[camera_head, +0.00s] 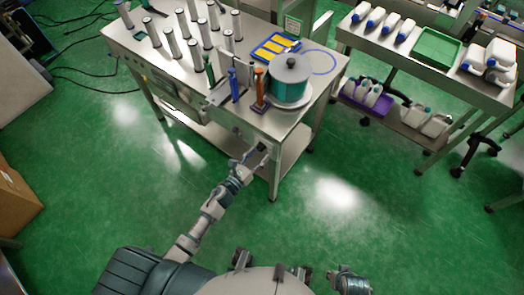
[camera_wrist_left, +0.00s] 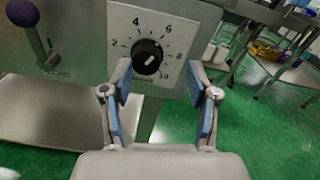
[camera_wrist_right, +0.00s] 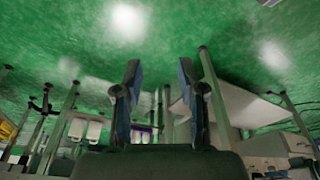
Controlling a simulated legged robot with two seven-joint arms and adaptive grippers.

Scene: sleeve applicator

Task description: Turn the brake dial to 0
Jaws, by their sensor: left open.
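The brake dial (camera_wrist_left: 148,57) is a black round knob on a white plate with numbers, on the front of the machine. A pale mark shows on the knob's lower right part. My left gripper (camera_wrist_left: 161,72) is open, its blue-padded fingers on either side of the knob's lower half and apart from it in the picture. In the head view my left gripper (camera_head: 256,153) is at the machine's front corner. My right gripper (camera_wrist_right: 158,82) is open and empty, facing the floor area.
A purple-knobbed lever (camera_wrist_left: 35,35) is left of the dial. The metal machine table (camera_head: 195,75) carries several upright cylinders and a teal pot (camera_head: 290,80). A shelf cart (camera_head: 440,60) with bottles stands at the right. The green floor between is clear.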

